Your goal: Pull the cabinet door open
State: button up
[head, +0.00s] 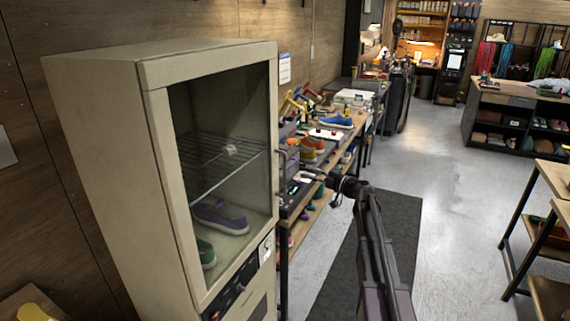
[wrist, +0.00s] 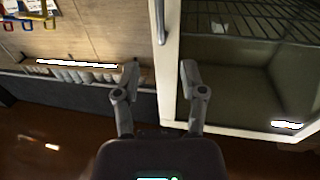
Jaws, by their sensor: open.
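The beige cabinet (head: 105,140) stands at the left in the head view. Its glass-panelled door (head: 152,75) looks shut. A thin vertical handle (head: 282,172) runs along the door's right edge; its end also shows in the wrist view (wrist: 160,22). My gripper (head: 303,174) is just right of the handle, at about its height. In the wrist view my gripper (wrist: 159,72) is open, with nothing between its fingers. The handle lines up with the gap between the fingers and appears beyond the fingertips. I cannot tell the exact distance.
Purple and green shoes (head: 220,216) sit inside the cabinet below a wire shelf (head: 215,165). A workbench (head: 345,135) with shoes and tools stands behind my gripper. A dark mat (head: 340,265) lies on the floor. Clear floor (head: 450,200) extends right, towards wooden tables (head: 555,180).

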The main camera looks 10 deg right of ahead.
aim_at(284, 163)
jog(key=shift+w+a, duration=0.1)
jog(key=shift+a, duration=0.05)
jog(key=x, duration=1.3)
jog(key=shift+w+a, duration=0.2)
grip_shut()
